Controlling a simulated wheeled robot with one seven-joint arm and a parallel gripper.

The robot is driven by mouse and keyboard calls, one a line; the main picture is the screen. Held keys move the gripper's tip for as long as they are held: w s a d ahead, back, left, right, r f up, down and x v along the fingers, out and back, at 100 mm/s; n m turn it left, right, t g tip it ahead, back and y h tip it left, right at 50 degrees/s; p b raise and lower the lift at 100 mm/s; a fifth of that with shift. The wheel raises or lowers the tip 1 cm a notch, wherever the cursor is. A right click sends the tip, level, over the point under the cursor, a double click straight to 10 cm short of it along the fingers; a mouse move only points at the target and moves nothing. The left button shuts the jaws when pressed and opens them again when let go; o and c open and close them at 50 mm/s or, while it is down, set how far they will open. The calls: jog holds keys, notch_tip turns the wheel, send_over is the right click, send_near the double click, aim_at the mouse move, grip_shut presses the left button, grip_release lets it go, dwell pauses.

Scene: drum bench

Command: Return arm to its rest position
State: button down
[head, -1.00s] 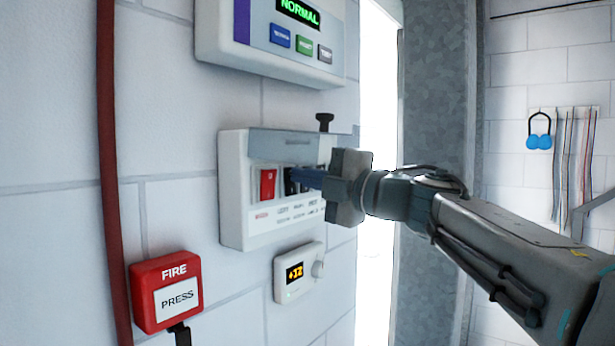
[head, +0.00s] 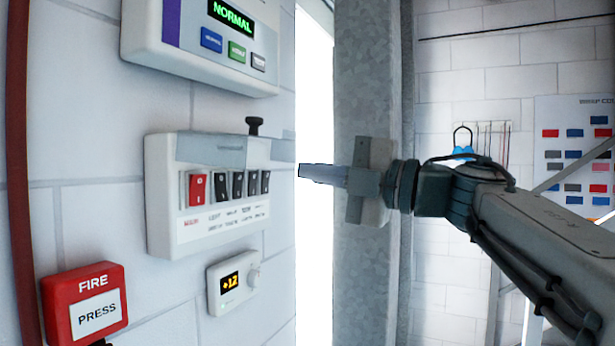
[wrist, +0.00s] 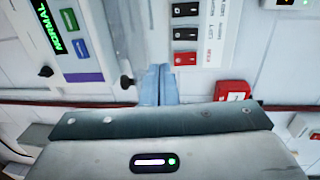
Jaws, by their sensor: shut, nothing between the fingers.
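My gripper (head: 303,171) is shut and empty. In the head view it points left and sits to the right of the switch panel (head: 158,225), apart from it. The panel is a white box with one red switch (head: 198,189) and several black switches (head: 237,184) in a row. In the wrist view my closed fingers (wrist: 158,72) are at the middle, with the red switch (wrist: 185,58) and black switches to their right. My arm reaches in from the right edge of the head view.
Above the panel is a box with a green NORMAL display (head: 231,17). Below are a thermostat (head: 233,285) and a red fire call point (head: 85,303). A red pipe (head: 18,170) runs down the left. A grey metal column (head: 360,80) stands behind my gripper.

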dwell(0.3)
jog(key=w+d+f+m+t+h, duration=0.4)
jog(key=w+d+m+t+h, duration=0.3)
jog(key=d+m+t+h, duration=0.65)
jog(key=d+f+m+g+h, duration=0.4)
jog(key=f+m, duration=0.7)
jog(key=f, duration=0.2)
jog(key=s+d+f+m+g+h, duration=0.1)
jog(key=s+f+m+g, duration=0.2)
jog(key=f, duration=0.5)
jog(key=s+d+f+m+g+h, duration=0.1)
jog(key=s+d+f+m+g, duration=0.15)
jog(key=s+f, duration=0.35)
jog(key=s+a+f+m+g+y, duration=0.1)
jog(key=s+a+f+g, duration=0.3)
jog(key=s+f, duration=0.9)
notch_tip(320, 180, down, 2)
jog(key=g, duration=0.3)
jog(key=shift+g, duration=0.4)
